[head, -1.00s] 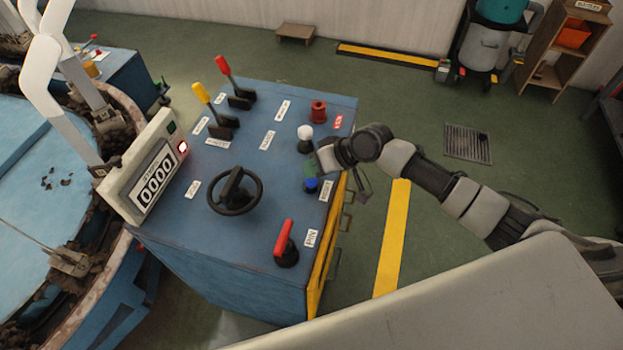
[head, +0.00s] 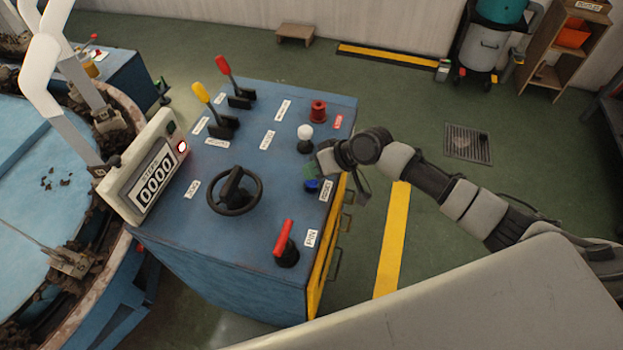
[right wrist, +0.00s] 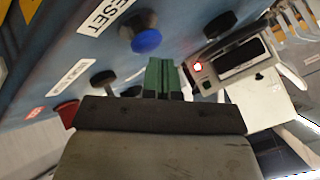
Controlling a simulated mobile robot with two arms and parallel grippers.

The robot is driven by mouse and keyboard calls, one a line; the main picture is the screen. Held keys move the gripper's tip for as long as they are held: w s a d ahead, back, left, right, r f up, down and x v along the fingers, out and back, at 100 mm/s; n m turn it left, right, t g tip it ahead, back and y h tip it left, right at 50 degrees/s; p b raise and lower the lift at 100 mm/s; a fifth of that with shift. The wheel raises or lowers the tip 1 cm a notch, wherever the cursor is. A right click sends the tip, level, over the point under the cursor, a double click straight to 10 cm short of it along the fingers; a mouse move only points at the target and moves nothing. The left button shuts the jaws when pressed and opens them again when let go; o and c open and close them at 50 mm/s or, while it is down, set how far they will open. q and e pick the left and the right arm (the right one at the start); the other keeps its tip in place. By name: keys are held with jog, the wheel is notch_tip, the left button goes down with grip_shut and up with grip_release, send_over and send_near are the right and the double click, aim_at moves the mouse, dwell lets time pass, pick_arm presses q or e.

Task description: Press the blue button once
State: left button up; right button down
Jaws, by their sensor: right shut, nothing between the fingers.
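The blue button (head: 311,186) sits on a black base near the right edge of the blue console top, beside a white label. It also shows in the right wrist view as a round blue cap (right wrist: 147,41), next to a label ending in "ESET". My right gripper (head: 311,171) is at the button in the head view and partly covers it. In the right wrist view its green fingers (right wrist: 162,75) are together and empty, with the blue cap beyond their tips and slightly left. I cannot tell whether they touch it. My left gripper is not in view.
The console (head: 225,265) also carries a white knob (head: 305,132), a red button (head: 318,110), a steering wheel (head: 235,191), a red-handled lever (head: 284,238) and yellow and red levers. A counter display (head: 155,178) reads 0000, with a red light lit.

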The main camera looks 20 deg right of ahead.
jog(key=shift+s+f+b, duration=0.1)
jog(key=shift+f+b, duration=0.25)
jog(key=shift+f, duration=0.3)
dwell(0.5)
jog(key=shift+r, duration=0.15)
jog(key=shift+r+p, duration=0.9)
jog(key=shift+p, duration=0.15)
notch_tip(320, 180, up, 5)
jog(key=p, duration=0.5)
jog(key=shift+r, duration=0.1)
